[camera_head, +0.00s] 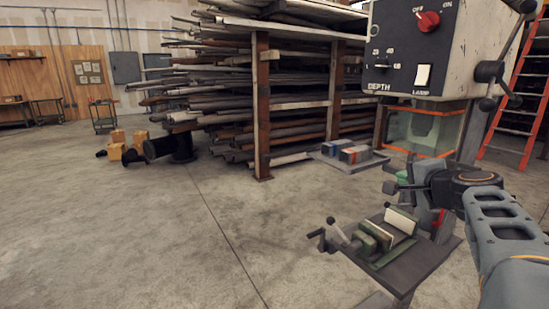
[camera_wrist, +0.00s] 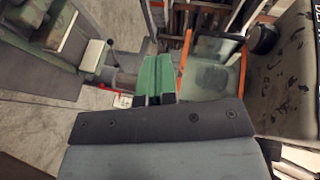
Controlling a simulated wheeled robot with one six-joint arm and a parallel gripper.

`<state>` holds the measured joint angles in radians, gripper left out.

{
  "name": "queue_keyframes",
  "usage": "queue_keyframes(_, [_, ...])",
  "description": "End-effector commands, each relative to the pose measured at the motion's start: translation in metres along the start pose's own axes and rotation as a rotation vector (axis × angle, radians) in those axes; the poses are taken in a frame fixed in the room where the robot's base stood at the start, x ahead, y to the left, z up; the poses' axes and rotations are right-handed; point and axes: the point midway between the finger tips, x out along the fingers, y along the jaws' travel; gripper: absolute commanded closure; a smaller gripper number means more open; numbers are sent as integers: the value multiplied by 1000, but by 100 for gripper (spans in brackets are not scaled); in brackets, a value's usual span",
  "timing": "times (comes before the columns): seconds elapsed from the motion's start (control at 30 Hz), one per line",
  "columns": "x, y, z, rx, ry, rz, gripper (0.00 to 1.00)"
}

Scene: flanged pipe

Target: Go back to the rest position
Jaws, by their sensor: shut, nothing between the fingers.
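My gripper (camera_head: 393,187) is held out to the left at the end of my arm, in front of the drill press and above the machine table. In the wrist view my gripper (camera_wrist: 155,99) shows as short dark fingers beyond a dark plate, shut and empty. A green part (camera_wrist: 158,75) lies just beyond the fingers; I cannot tell whether it touches them. A black flanged pipe (camera_head: 168,147) lies on the floor at the far left, well away from my gripper.
The drill press head (camera_head: 412,50) stands close at the right, with a clear guard (camera_head: 422,130) below. A vise (camera_head: 372,237) sits on the grey table (camera_head: 405,268) below my arm. A pipe rack (camera_head: 262,105) stands behind.

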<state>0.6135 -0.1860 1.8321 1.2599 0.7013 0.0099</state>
Motion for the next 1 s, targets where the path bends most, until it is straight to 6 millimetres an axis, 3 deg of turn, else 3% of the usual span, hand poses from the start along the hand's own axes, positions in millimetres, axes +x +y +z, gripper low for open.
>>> queue_keyframes(0.1, [-7,48,47,-192,-143,236,100])
queue_keyframes(0.17, [-18,69,75,-312,-238,357,100])
queue_keyframes(0.3, [-60,108,130,-615,-463,600,100])
queue_keyframes(0.4, [-96,122,157,-841,-608,726,100])
queue_keyframes(0.5, [-126,125,174,-1036,-710,792,100])
queue_keyframes(0.6, [-140,118,186,-1146,-760,790,100])
queue_keyframes(0.8, [-146,97,204,-1211,-785,730,100])
queue_keyframes(1.0, [-145,96,207,-1219,-792,722,100])
